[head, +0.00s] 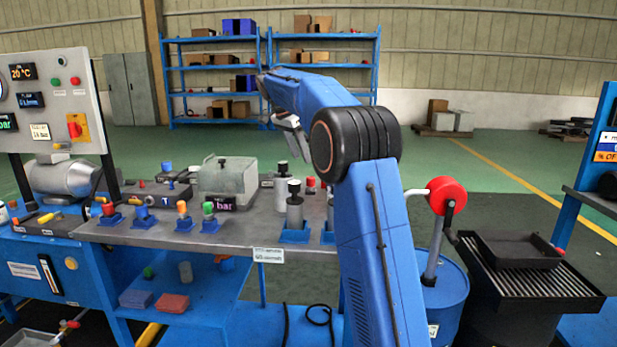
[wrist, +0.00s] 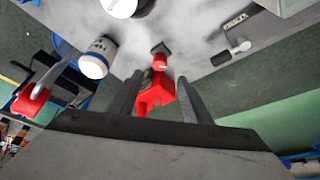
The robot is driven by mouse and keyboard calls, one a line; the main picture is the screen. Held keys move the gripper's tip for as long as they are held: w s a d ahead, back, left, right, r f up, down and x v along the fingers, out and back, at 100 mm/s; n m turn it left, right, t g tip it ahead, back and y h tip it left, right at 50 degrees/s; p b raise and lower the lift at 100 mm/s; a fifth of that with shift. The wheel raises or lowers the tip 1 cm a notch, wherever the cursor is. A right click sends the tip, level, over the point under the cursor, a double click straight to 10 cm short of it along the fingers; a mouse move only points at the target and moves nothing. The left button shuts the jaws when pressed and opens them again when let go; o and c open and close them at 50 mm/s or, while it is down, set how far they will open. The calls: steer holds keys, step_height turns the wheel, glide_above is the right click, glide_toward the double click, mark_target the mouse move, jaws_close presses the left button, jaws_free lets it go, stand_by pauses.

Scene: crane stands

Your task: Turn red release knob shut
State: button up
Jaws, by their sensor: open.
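A red knob (wrist: 155,94) shows in the wrist view, between the two dark fingers of my gripper (wrist: 161,100). A smaller red-tipped fitting (wrist: 161,62) sits on the grey bench top just beyond it. In the head view, a small red knob (head: 311,184) stands at the back of the bench beside the grey cylinders, partly hidden. My gripper (head: 293,140) is above that part of the bench, open, with its tips partly hidden by my arm. I cannot tell whether the fingers touch the knob.
Grey cylinders with black tops (head: 294,208) stand close by on the bench. A grey box (head: 228,183) is to their left. A blue drum (head: 441,301) with a red wheel (head: 446,190) and a black tray (head: 515,250) are at right. Green floor lies behind.

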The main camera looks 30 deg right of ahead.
mark_target(310, 178)
steer(key=x, duration=1)
steer(key=shift+f, duration=0.1)
steer(key=c, duration=1.1)
